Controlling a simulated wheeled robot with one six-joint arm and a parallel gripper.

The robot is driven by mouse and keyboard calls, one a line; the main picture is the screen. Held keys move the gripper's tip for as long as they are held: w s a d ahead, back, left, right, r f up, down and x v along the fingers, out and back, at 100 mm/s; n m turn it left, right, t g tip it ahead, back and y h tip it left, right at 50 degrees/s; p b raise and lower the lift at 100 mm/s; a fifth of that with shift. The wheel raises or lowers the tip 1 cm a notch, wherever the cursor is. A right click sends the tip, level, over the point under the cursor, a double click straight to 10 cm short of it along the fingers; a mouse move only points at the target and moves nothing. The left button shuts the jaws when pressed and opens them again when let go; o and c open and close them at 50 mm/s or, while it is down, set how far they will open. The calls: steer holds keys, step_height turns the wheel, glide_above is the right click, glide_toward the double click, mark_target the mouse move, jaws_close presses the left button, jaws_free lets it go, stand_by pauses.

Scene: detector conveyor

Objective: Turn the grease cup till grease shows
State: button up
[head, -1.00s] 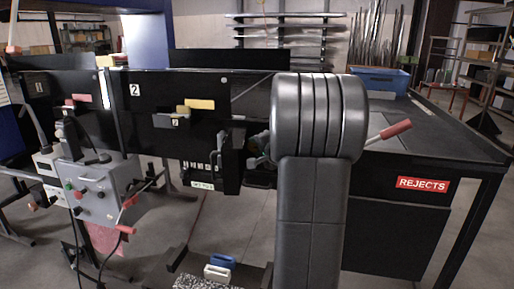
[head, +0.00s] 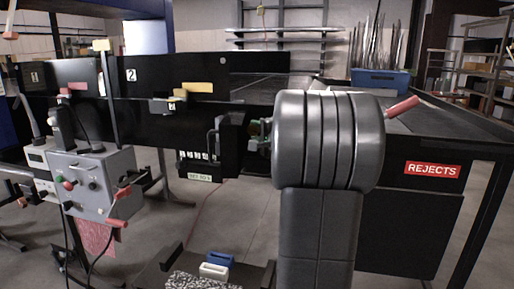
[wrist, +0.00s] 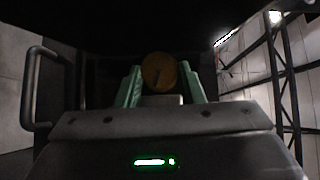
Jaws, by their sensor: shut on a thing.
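A round, brass-brown grease cup (wrist: 158,72) shows end-on in the wrist view, with a small dark line on its face. My gripper (wrist: 160,88) has its two green fingers on either side of the cup, shut on it. In the head view my gripper (head: 262,136) is beside a black housing, and my thick grey arm covers much of it. The cup cannot be made out there. No grease can be made out in either view.
A black housing with a bar handle (head: 212,145) adjoins my gripper; the handle also shows in the wrist view (wrist: 32,88). A grey control box (head: 95,180) stands at left. A black bench with a REJECTS sign (head: 432,169) stands at right.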

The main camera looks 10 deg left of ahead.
steer(key=m+t+b, duration=0.1)
steer(key=m+b, duration=0.1)
steer(key=b, duration=0.4)
steer(key=f+m+t+y+b, duration=0.1)
steer(key=b, duration=0.6)
steer(key=shift+f+m+t+y, duration=0.15)
steer(key=shift+m+t+y, duration=0.15)
steer(key=shift+m+t, duration=0.1)
steer(key=shift+m+t+b, duration=0.4)
steer(key=shift+b, duration=0.4)
steer(key=shift+r, duration=0.2)
steer(key=o, duration=1)
steer(key=v, duration=1.3)
steer(key=shift+s+d, duration=0.25)
steer(key=shift+s, duration=0.05)
